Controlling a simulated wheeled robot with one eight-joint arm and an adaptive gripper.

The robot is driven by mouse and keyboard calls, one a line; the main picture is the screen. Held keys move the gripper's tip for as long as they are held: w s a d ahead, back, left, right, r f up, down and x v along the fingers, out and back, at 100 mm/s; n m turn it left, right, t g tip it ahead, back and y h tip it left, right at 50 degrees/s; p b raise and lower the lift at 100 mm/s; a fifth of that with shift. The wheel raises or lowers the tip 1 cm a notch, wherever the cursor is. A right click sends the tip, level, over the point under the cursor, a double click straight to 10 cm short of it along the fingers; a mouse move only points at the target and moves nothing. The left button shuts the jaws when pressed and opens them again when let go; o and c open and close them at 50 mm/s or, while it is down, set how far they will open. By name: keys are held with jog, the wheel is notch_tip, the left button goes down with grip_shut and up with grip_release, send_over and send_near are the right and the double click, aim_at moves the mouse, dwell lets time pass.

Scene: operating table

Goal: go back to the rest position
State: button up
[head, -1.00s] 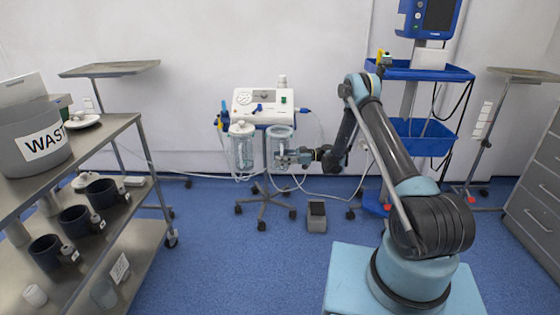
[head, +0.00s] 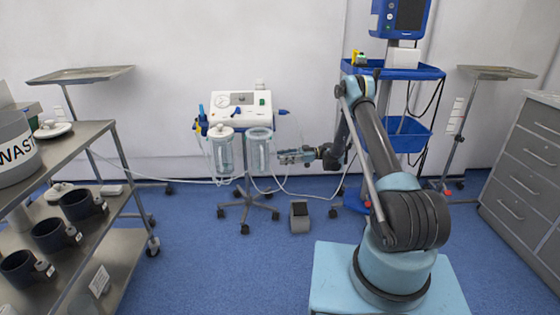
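My gripper (head: 291,156) is at the end of my arm, near the middle of the head view, pointing left. It appears just right of the suction unit's right canister (head: 259,151), but whether it touches the canister cannot be told. The fingers are small in the picture; I see nothing clearly held between them. My arm is raised from my base and bent, with the elbow up in front of the blue equipment stand.
A white suction unit (head: 241,108) with two canisters stands on a wheeled stand. A steel shelf cart (head: 91,142) with dark cups is at left. A blue-shelved trolley (head: 402,137) stands behind my arm, grey drawers (head: 519,180) at right. Blue floor (head: 235,270) is clear in front.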

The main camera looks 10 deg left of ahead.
jog(key=s+d+r+m+t+h, duration=0.1)
jog(key=d+r+m+t+h, duration=0.15)
jog(key=r, duration=0.65)
jog(key=s+d+r+m+t+h, duration=0.1)
jog(key=d+r+m, duration=0.25)
jog(key=r, duration=0.45)
jog(key=s+d+r+m+t+h, duration=0.3)
jog(key=s+d+r+m, duration=0.2)
jog(key=s+d+r, duration=0.5)
jog(key=s+d+r+m+t+h, duration=0.1)
jog(key=s+d+m+h, duration=0.15)
jog(key=s+d, duration=0.45)
jog(key=s+d+m+t+h, duration=0.15)
jog(key=s+d+m, duration=0.25)
jog(key=s, duration=0.7)
jog(key=s+d+f+m+h, duration=0.2)
jog(key=s+d+f+h, duration=0.1)
jog(key=s+d, duration=0.3)
jog(key=s+d+f+m+h, duration=0.3)
jog(key=s+d+f, duration=0.3)
jog(key=s, duration=0.5)
jog(key=shift+d+t, duration=0.15)
jog(key=shift+t, duration=0.15)
